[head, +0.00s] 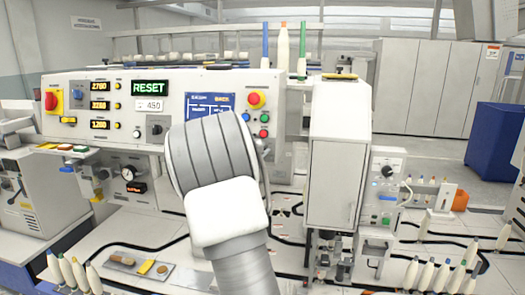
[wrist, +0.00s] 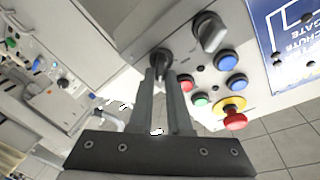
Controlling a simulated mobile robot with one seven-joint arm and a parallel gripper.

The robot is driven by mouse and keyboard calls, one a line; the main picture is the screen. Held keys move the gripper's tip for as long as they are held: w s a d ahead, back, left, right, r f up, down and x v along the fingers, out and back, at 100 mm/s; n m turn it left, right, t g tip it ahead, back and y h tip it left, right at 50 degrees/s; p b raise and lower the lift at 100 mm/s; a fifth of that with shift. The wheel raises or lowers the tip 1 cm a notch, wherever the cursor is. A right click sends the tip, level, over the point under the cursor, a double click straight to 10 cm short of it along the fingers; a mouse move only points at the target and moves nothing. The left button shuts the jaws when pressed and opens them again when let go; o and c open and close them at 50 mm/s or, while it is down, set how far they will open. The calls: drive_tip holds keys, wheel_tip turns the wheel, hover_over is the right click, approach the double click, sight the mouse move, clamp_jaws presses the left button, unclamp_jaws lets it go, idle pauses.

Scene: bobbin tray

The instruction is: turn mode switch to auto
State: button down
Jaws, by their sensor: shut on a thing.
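A dark round knob (wrist: 160,55), which I take to be the mode switch, stands out from the pale control panel (wrist: 130,20) in the wrist view. My gripper (wrist: 160,74) is shut on this knob, with one finger on each side of it. The fingertips hide part of the knob. I cannot read its label or tell which position it is at. In the head view my arm blocks the sight of the fingers and this knob.
A grey selector knob (wrist: 209,32), blue buttons (wrist: 227,62), a red button (wrist: 187,83), a green button (wrist: 201,99) and a red emergency stop (wrist: 235,119) sit close by. The head view shows a lit RESET display (head: 150,88) and a white cabinet (head: 338,150).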

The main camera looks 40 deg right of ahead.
drive_tip(key=c, duration=0.9)
unclamp_jaws()
drive_tip(key=shift+o, duration=0.2)
drive_tip(key=p+v, duration=0.1)
drive_tip(key=v, duration=1.6)
drive_tip(key=shift+a, duration=0.15)
drive_tip(key=shift+s, duration=0.15)
